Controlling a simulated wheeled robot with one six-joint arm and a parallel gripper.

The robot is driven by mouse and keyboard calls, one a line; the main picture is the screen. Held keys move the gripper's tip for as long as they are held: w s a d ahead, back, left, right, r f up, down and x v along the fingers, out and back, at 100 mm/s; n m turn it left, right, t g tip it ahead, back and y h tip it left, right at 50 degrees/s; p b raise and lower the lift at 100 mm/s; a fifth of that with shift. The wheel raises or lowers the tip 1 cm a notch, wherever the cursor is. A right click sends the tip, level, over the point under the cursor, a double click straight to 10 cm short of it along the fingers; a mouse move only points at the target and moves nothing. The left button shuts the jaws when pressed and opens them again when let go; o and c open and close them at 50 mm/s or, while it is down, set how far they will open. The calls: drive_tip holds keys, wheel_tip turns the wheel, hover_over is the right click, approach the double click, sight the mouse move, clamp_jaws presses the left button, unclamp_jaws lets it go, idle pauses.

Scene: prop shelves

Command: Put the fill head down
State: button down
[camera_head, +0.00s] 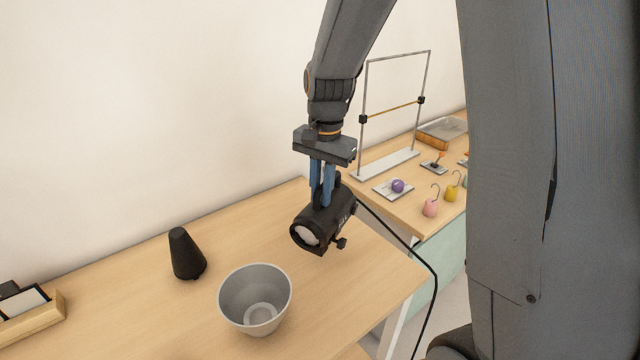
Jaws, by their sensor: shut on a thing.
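The fill head (318,224) is a black lamp with a pale round lens at its front left. A small knob sits at its lower right and a black cable (424,262) trails from it to the right and down. My gripper (323,190) points down with its blue fingers shut on the top of the fill head. The fill head is over the right part of the near wooden table (130,300). I cannot tell whether it touches the tabletop. The finger contact is partly hidden.
A grey bowl (233,300) and a black cone (186,254) stand left of the fill head. A wooden holder (32,318) is at far left. A second table behind right bears a metal frame (428,85), a purple ball (398,186), a pink weight (430,208) and a tray (441,131).

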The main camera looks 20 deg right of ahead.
drive_tip(key=shift+f+p, duration=0.45)
drive_tip(key=shift+f, duration=1.55)
drive_tip(key=c, duration=1.7)
unclamp_jaws()
drive_tip(key=shift+f, duration=0.1)
drive_tip(key=r+b, duration=0.1)
drive_tip(key=r, duration=0.3)
drive_tip(key=r+b, duration=0.1)
drive_tip(key=r, duration=0.3)
drive_tip(key=r+b, duration=0.1)
drive_tip(key=r, duration=0.3)
drive_tip(key=shift+s+d, duration=0.1)
drive_tip(key=shift+d, duration=0.15)
drive_tip(key=s+f+n, duration=0.3)
drive_tip(key=s, duration=0.2)
drive_tip(key=s+d+f+n, duration=0.1)
drive_tip(key=s+f+n, duration=0.2)
drive_tip(key=s+f, duration=0.1)
drive_tip(key=s+d+f+n+t, duration=0.1)
drive_tip(key=s+f+n, duration=0.2)
drive_tip(key=s+f, duration=0.1)
drive_tip(key=shift+s+f+h, duration=0.1)
drive_tip(key=shift+s+h, duration=0.2)
drive_tip(key=shift+s, duration=0.5)
